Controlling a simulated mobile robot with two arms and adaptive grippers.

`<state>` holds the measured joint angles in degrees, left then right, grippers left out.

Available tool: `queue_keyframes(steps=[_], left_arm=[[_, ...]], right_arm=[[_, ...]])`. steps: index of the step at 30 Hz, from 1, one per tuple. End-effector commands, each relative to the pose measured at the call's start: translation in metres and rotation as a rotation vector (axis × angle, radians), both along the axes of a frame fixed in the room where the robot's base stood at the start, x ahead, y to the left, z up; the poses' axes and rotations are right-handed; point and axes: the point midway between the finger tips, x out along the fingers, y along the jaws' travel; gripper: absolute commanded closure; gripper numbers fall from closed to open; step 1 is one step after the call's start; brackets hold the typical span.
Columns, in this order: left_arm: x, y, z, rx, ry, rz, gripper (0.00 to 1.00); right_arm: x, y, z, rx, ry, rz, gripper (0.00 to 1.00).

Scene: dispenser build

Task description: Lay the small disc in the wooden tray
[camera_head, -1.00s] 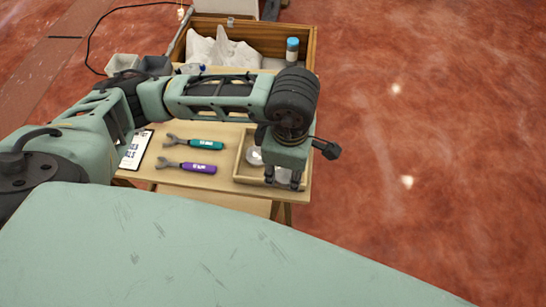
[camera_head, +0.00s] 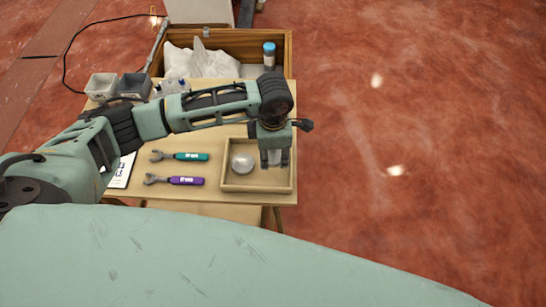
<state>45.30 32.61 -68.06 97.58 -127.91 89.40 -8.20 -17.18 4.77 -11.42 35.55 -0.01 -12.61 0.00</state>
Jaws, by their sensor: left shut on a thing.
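The wooden tray (camera_head: 257,189) sits at the right front of the wooden table. A round, shiny silver-grey disc (camera_head: 242,164) lies in its left part. My left gripper (camera_head: 274,164) points down over the right part of the tray. It is shut on a pale grey piece (camera_head: 275,157), which I take for the small disc; the fingers hide much of it. I cannot tell whether this piece touches the tray floor. My right gripper is not in view.
A green-handled tool (camera_head: 182,157) and a purple-handled tool (camera_head: 176,181) lie left of the tray. A grey bin (camera_head: 101,87) and a dark bin (camera_head: 134,87) stand at back left. Behind, a wooden crate (camera_head: 288,55) holds white cloth (camera_head: 200,60) and a blue-capped bottle (camera_head: 268,55).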

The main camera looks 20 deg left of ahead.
Motion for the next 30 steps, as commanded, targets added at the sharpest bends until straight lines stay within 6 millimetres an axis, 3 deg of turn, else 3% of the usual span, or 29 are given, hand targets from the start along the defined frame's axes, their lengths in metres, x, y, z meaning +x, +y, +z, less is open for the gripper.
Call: queue_keyframes(steps=[9,20,21,27,30], left_arm=[[-0.001,0.0,-0.037,0.0,0.001,-0.001,1.0],[0.0,0.0,-0.043,0.0,0.0,-0.001,1.0],[-0.001,0.0,-0.043,0.001,0.001,-0.001,0.63],[-0.001,0.0,-0.042,0.001,0.001,-0.001,0.45],[-0.001,0.0,-0.042,0.001,0.001,0.0,0.45]], right_arm=[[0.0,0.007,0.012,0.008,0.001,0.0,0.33],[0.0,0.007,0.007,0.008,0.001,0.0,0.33],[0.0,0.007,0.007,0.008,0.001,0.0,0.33],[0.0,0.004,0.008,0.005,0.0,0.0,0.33],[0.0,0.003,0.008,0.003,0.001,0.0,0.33]])
